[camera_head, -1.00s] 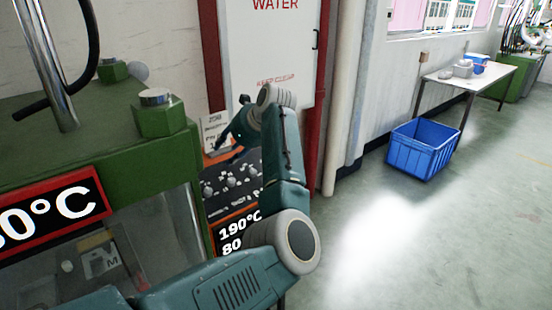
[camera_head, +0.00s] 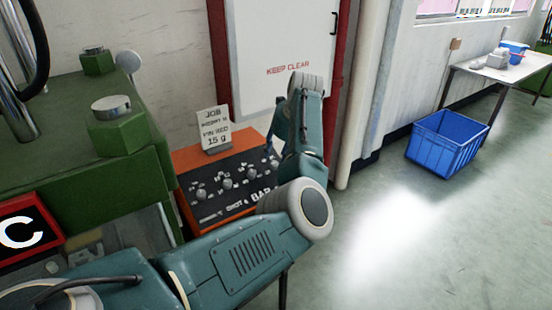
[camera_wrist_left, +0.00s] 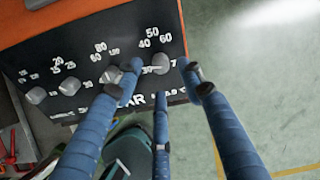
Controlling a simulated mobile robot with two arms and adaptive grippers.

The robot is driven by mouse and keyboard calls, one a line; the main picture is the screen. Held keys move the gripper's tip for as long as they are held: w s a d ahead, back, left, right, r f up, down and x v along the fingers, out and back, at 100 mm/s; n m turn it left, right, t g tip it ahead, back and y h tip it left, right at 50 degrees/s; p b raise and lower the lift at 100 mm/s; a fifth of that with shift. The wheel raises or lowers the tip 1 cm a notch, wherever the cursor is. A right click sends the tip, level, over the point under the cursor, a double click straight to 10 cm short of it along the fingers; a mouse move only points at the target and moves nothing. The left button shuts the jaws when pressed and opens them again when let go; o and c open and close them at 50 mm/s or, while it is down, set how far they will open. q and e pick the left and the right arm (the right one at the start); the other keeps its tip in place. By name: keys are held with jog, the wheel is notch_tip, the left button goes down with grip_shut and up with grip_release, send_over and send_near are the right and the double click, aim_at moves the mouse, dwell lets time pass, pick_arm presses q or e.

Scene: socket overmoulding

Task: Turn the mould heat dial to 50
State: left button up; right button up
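The control panel (camera_head: 228,183) is an orange box with a black sloped face and a row of grey dials. In the left wrist view the rightmost dial (camera_wrist_left: 160,63) has 40, 50 and 60 printed around it; I take it for the mould heat dial, but its label is mostly covered. My left gripper (camera_wrist_left: 163,82) has blue fingers spread around this dial, with gaps visible on both sides. Its left finger is beside the neighbouring dial (camera_wrist_left: 112,75); contact cannot be told. In the head view, my left gripper (camera_head: 274,148) is over the panel's right end, partly behind my arm. My right gripper is out of view.
A job card (camera_head: 214,130) stands on top of the panel. The green machine (camera_head: 120,170) is at the left. A white KEEP CLEAR door (camera_head: 285,45) is behind. A blue crate (camera_head: 447,142) stands on the open floor at right, near a table (camera_head: 485,68).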

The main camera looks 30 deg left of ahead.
aim_at(275, 163)
pick_arm(q)
jog(key=x, duration=0.4)
jog(key=shift+w+p, duration=0.1)
jog(key=shift+p, duration=0.2)
grip_shut()
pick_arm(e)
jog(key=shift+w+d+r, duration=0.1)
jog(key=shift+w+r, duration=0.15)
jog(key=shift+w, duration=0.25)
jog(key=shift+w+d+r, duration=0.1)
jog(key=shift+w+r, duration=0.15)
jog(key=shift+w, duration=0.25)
